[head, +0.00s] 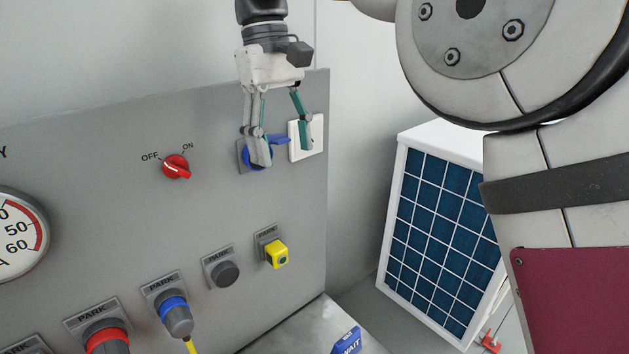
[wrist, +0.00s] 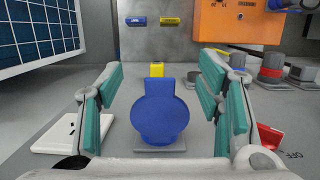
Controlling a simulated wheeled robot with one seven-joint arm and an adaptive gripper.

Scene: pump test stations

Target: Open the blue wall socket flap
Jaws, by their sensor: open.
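The blue wall socket (head: 249,160) is on a grey plate on the panel, partly hidden by a finger in the head view. Its blue flap (head: 281,140) shows there as a thin tab standing out from the panel, so it looks raised; its exact angle I cannot tell. In the wrist view, the round flap (wrist: 160,120) with its squarish tab lies between the fingers, apart from both. My gripper (head: 284,152) is open and empty, coming from above, with one finger in front of the socket and the other before the white switch plate. It also shows in the wrist view (wrist: 162,72).
The white wall plate (head: 316,135) is right beside the socket. A red OFF/ON knob (head: 176,167) is left of it. Below are a yellow plug (head: 277,255), a dark cap (head: 224,273) and parked connectors. A solar panel box (head: 440,235) stands to the right.

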